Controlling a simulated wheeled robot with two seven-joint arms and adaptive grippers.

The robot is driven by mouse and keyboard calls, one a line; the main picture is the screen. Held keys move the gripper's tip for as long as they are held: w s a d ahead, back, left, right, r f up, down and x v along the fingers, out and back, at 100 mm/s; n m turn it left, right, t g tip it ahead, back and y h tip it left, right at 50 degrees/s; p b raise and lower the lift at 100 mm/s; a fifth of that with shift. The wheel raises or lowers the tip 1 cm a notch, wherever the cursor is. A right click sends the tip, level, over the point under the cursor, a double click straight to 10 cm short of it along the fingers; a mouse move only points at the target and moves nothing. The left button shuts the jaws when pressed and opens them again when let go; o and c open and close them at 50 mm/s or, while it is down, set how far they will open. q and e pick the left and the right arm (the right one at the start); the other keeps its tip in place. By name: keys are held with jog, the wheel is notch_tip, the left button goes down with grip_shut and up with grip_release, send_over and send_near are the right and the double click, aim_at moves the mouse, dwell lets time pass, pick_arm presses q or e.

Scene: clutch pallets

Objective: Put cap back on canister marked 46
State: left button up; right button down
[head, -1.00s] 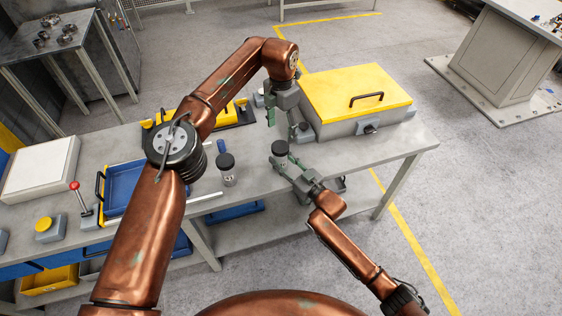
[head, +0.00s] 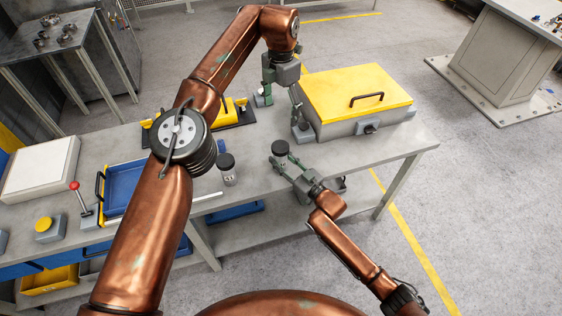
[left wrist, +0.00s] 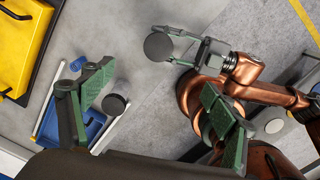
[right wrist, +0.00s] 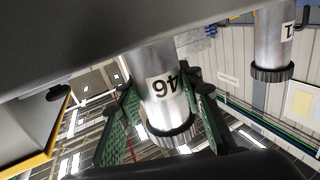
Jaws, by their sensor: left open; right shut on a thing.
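The canister marked 46 (right wrist: 162,86) is a silver cylinder with a white label; it appears upside down in the right wrist view. A dark ribbed cap (right wrist: 172,136) sits on its end and shows as a dark disc (head: 280,147) in the head view and in the left wrist view (left wrist: 158,46). I cannot tell how tightly the cap sits. My right gripper (head: 287,167) is shut around the canister's body near the table's front edge. My left gripper (head: 281,106) is open and empty, above and behind the canister; its spread fingers show in the left wrist view (left wrist: 152,112).
A second dark-topped canister (head: 228,172) stands left of the held one. A grey box with a yellow lid (head: 345,92) stands behind right. A blue tray (head: 124,188), a red-knobbed lever (head: 76,190) and a yellow button (head: 44,225) lie left on the table (head: 400,140).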

pick_arm(q)
jog(key=shift+r, duration=1.8)
pick_arm(e)
jog(key=shift+s+d+f, duration=0.1)
jog(key=shift+f, duration=0.6)
jog(key=c, duration=1.7)
grip_release()
jog(key=o, duration=0.3)
jog(key=shift+r, duration=0.2)
jog(key=shift+o, duration=0.7)
jog(key=shift+r, duration=0.25)
jog(key=v, duration=1.1)
jog(key=shift+s+d, duration=0.25)
jog(key=shift+s, duration=0.05)
